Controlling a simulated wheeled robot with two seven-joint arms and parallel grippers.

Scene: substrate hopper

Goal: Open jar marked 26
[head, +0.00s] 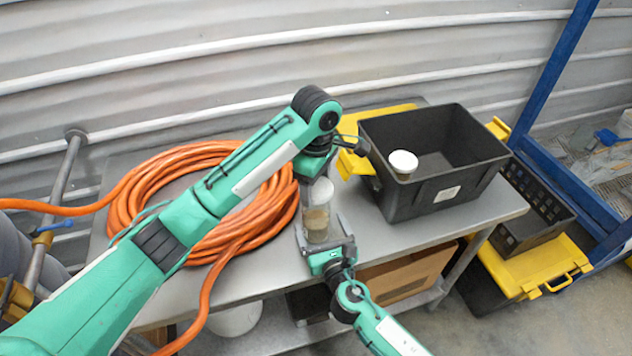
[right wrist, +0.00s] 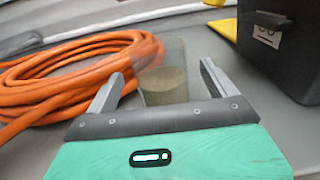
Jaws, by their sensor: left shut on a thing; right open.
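A clear jar (head: 317,212) with brown contents stands upright near the front of the grey table. It also shows in the right wrist view (right wrist: 164,82), where no lid is visible on its top. I cannot read a number on it. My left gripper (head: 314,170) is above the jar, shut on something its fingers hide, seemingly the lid. My right gripper (head: 326,232) is open, low at the jar's front, with one finger on each side of the jar; it also shows in the right wrist view (right wrist: 158,82). A white-capped jar (head: 403,164) is inside the black crate.
A coiled orange hose (head: 165,165) covers the table's left part. A cardboard box (head: 408,275) is on the shelf below. A blue post (head: 550,75) rises at right.

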